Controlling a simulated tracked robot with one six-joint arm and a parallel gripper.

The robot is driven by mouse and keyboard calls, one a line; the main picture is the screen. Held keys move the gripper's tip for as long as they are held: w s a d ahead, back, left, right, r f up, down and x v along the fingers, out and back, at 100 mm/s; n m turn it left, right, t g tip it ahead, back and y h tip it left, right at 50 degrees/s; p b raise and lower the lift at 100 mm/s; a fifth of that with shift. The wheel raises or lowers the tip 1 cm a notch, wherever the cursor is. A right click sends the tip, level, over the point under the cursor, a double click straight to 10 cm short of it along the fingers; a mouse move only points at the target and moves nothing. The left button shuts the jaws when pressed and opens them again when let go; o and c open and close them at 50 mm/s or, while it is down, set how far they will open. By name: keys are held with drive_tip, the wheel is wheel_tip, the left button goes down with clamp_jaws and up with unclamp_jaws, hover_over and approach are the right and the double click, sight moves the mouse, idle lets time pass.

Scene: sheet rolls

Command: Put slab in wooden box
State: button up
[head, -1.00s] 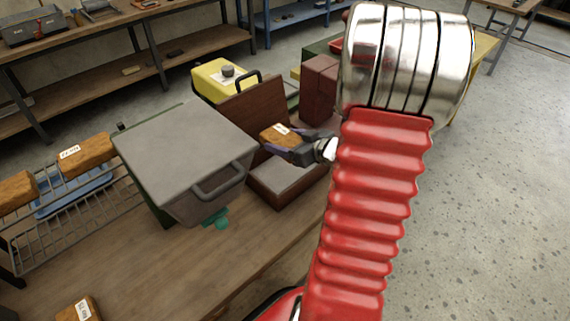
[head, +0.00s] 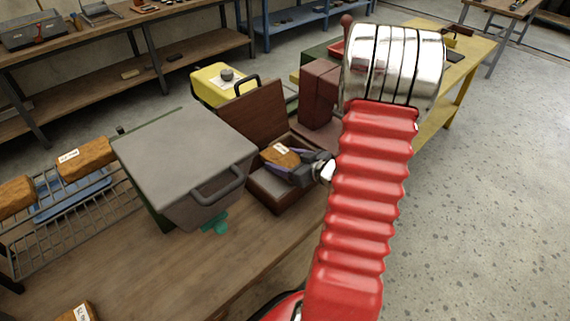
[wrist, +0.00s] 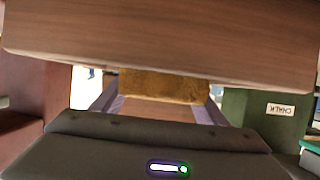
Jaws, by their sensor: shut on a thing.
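My gripper (head: 290,170) is shut on an orange-brown slab (head: 281,154) with a white label. The slab is over the open wooden box (head: 281,205), low near its back part. I cannot tell whether it touches the box. The box's dark brown lid (head: 249,115) stands raised behind, and part of its grey inside shows. In the wrist view the slab (wrist: 165,85) sits between the fingers, with a broad wooden surface (wrist: 160,40) close across the top.
A large grey-lidded bin (head: 185,150) stands directly left of the box. Similar slabs lie on a wire rack (head: 90,215) and at the bench front (head: 78,311). A dark red block (head: 319,92) and a yellow container (head: 222,85) stand behind. The front bench is mostly clear.

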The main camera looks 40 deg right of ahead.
drive_tip(key=shift+f, duration=1)
drive_tip(key=shift+f, duration=0.6)
drive_tip(key=o, duration=1.4)
drive_tip(key=shift+r, duration=0.1)
drive_tip(key=shift+r, duration=0.45)
drive_tip(key=v, duration=1.2)
drive_tip(key=shift+s, duration=0.15)
